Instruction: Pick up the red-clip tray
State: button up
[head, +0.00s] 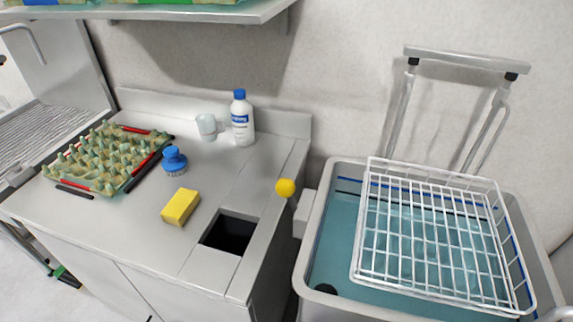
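The red-clip tray (96,184) is a greenish-tan egg tray with rows of pointed bumps. It lies flat on the left part of the grey counter. Red clips show at its back edge, its right edge and its front left corner. Dark bars lie along its right and front sides. My gripper is not in view, and nothing is seen holding the tray.
A blue brush (174,161) stands close to the tray's right. A yellow sponge (180,206), cup (207,127), bottle (242,118) and square counter opening (229,234) are farther right. A shelf (190,14) overhangs behind. A wire basket (428,296) sits over a water tub (318,262).

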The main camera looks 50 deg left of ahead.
aim_at(109, 159)
jog(key=u, duration=3)
jog(key=i+j+z, duration=0.1)
jog(key=z, duration=0.55)
jog(key=i+j+z, duration=0.15)
jog(key=j+z, duration=0.25)
jog(key=i+j+z, duration=0.1)
jog(key=j+z, duration=0.75)
jog(key=j, duration=3.25)
